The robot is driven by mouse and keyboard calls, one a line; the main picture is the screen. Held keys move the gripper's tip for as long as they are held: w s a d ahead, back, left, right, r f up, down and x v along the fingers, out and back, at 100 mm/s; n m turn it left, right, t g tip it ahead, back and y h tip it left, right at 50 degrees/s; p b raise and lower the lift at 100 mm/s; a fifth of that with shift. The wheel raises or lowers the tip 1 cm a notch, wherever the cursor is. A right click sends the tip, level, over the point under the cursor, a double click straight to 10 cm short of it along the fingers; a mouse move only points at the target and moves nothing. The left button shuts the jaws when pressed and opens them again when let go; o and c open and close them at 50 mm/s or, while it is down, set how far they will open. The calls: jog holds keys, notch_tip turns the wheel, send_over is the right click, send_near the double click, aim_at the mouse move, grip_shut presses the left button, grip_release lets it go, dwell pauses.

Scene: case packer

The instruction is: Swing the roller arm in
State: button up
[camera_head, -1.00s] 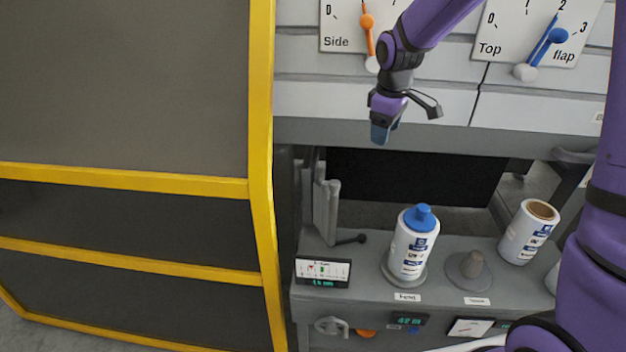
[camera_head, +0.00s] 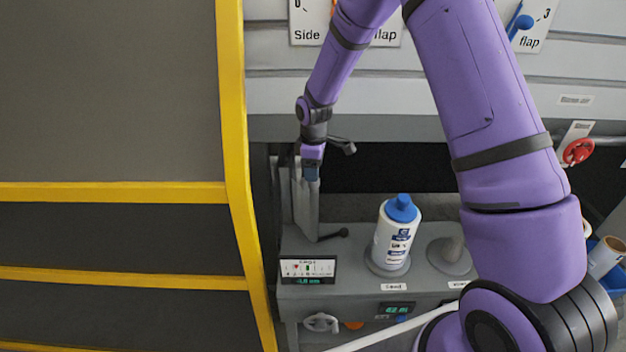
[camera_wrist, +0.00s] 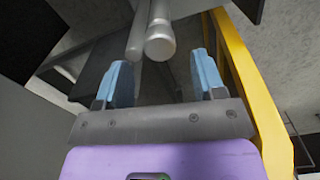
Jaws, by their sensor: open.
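The roller arm (camera_head: 305,205) is a grey upright piece at the left end of the machine's opening, beside the yellow frame. My gripper (camera_head: 312,172) points down at its upper part and overlaps it in the head view. In the wrist view my gripper (camera_wrist: 165,78) is open, with its two light-blue fingers apart. Two grey rounded bars, seemingly part of the roller arm (camera_wrist: 160,40), show ahead of the gap between the fingers. No contact with either finger is visible. The arm's lower end is partly hidden in the head view.
A yellow guard frame (camera_head: 237,150) stands close on the left. A small display (camera_head: 308,269) sits below the roller arm. A red knob (camera_head: 578,151) is at right.

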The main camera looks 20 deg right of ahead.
jog(key=shift+f, duration=2.25)
grip_shut()
jog(key=s+d+n, duration=0.5)
jog(key=s+n, duration=0.4)
jog(key=n, duration=0.2)
jog(key=shift+s+d, duration=0.25)
jog(key=shift+d, duration=0.15)
